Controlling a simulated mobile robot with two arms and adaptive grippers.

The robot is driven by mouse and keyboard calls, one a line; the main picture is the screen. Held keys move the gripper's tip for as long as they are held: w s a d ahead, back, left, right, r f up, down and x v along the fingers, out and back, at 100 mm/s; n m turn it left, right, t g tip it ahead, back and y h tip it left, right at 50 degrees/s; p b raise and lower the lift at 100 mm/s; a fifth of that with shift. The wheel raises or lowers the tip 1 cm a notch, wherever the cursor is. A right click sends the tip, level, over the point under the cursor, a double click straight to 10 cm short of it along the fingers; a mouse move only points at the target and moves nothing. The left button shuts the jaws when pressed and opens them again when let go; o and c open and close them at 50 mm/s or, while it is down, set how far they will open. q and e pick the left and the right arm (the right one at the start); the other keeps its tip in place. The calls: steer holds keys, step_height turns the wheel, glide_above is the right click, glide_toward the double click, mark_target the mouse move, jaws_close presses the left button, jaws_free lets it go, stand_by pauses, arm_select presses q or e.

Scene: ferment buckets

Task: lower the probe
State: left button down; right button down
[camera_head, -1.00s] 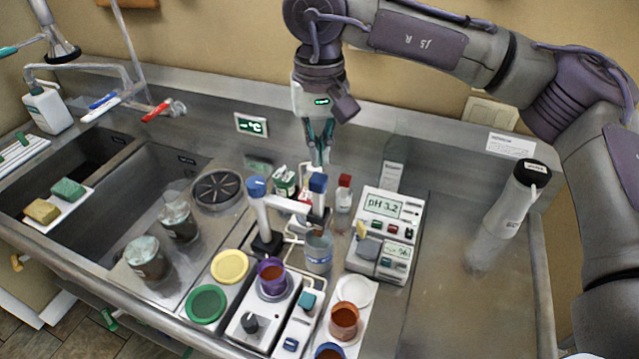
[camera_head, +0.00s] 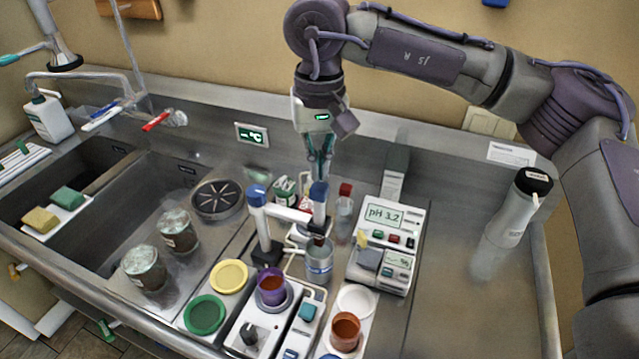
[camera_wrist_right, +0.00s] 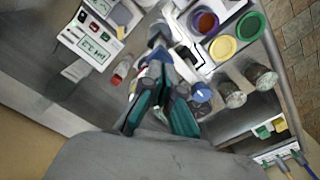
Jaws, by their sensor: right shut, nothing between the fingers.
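The probe is a slim upright stick with a blue cap (camera_head: 319,192), carried by a white side arm (camera_head: 287,213) from a blue-topped stand (camera_head: 257,196). A beaker (camera_head: 318,262) stands directly below it; how deep the probe's tip sits is unclear. My right gripper (camera_head: 320,176) points down with its fingers together and empty, right over the cap. Its tips look to be at or just above the cap; contact is unclear. In the right wrist view the gripper (camera_wrist_right: 158,62) covers most of the probe. My left gripper is not in view.
A pH meter (camera_head: 384,216) reading 3.2 stands right of the beaker, with a red-capped bottle (camera_head: 344,212) between them. A purple cup (camera_head: 271,288) and an orange-brown cup (camera_head: 345,332) are in front. A white bottle (camera_head: 511,215) stands far right on clear counter.

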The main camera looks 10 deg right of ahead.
mark_target(319, 186)
steer(key=shift+f, duration=0.2)
stand_by(0.5)
steer(key=shift+f+b, duration=3.05)
steer(key=shift+f, duration=0.5)
steer(key=shift+r+p, duration=1.55)
steer(key=shift+r, duration=1.05)
